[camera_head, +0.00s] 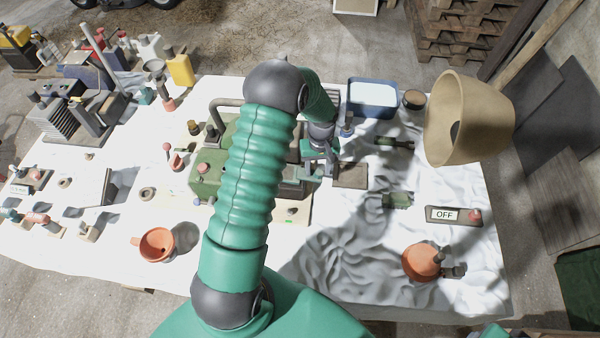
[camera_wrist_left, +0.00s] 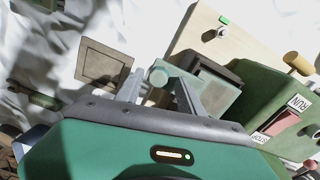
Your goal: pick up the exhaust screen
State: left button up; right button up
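I cannot tell for sure which part is the exhaust screen. A grey-green piece with a round knob (camera_wrist_left: 159,74) and a flat plate (camera_wrist_left: 214,92) sits by a dark box on the side of the green machine (camera_wrist_left: 252,100). My left gripper (camera_wrist_left: 160,86) has its two grey fingers apart, one on each side of the knob; contact is unclear. In the head view my left gripper (camera_head: 318,170) is at the machine's right side, largely hidden by its own wrist. A brown square framed plate (camera_head: 351,175) lies just right of it; it also shows in the left wrist view (camera_wrist_left: 103,62).
A blue tray (camera_head: 373,97) stands behind. A large tan bucket-like vessel (camera_head: 468,118), an OFF sign (camera_head: 453,215) and an orange pot (camera_head: 422,262) are to the right. My left arm hides much of the green machine (camera_head: 208,178). The white cloth is rumpled at front right.

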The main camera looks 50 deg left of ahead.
pick_arm(q)
jog(key=shift+s+d+r, duration=0.15)
jog(key=shift+s+r, duration=0.05)
jog(key=shift+s, duration=0.1)
jog(key=c, duration=0.5)
jog(key=shift+d, duration=0.35)
grip_shut()
jog(key=shift+w, duration=0.15)
pick_arm(e)
jog(key=shift+s+d, duration=0.2)
jog(key=shift+d, duration=0.4)
jog(key=shift+a, duration=0.1)
